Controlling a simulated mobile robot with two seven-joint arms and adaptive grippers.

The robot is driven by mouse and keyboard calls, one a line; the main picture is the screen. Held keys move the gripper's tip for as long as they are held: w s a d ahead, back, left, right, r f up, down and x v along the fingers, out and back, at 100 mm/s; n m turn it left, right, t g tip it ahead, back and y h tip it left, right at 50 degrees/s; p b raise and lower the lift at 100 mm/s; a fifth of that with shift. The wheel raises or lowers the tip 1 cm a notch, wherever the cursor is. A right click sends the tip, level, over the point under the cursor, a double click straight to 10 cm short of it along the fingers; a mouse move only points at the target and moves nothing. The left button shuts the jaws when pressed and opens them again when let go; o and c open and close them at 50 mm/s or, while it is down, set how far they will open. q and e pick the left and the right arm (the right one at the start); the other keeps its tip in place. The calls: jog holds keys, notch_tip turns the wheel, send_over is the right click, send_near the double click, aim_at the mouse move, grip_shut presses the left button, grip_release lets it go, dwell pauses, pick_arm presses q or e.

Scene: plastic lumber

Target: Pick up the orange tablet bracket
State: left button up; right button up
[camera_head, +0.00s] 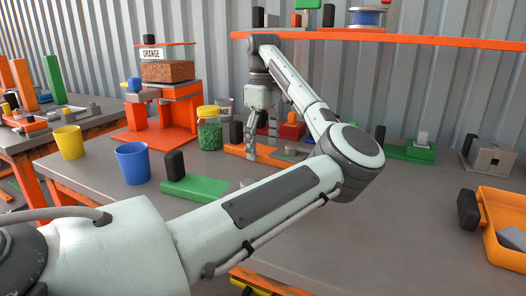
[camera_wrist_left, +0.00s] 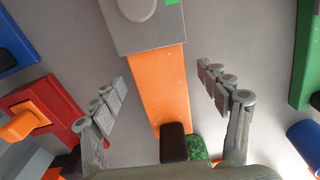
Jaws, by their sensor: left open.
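The orange tablet bracket (camera_wrist_left: 160,85) is a flat orange bar with a black block at one end and a grey block at the other. It lies on the grey table. In the head view the bracket (camera_head: 236,150) is beside the jar, partly hidden by my left gripper. My left gripper (camera_head: 251,143) points down over the bar. In the left wrist view the fingers of the gripper (camera_wrist_left: 161,77) are open, one on each side of the bar, apart from it. My right gripper is not in view.
A jar of green granules (camera_head: 209,130) stands close to the bracket's black end. A green bracket (camera_head: 198,188), a blue cup (camera_head: 133,163) and a yellow cup (camera_head: 69,142) stand to the left. A red part (camera_wrist_left: 45,112) lies near the left finger. An orange shelf (camera_head: 430,40) is above.

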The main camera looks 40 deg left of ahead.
pick_arm(q)
jog(key=c, duration=1.6)
jog(key=shift+c, duration=0.6)
jog(key=shift+r, duration=0.15)
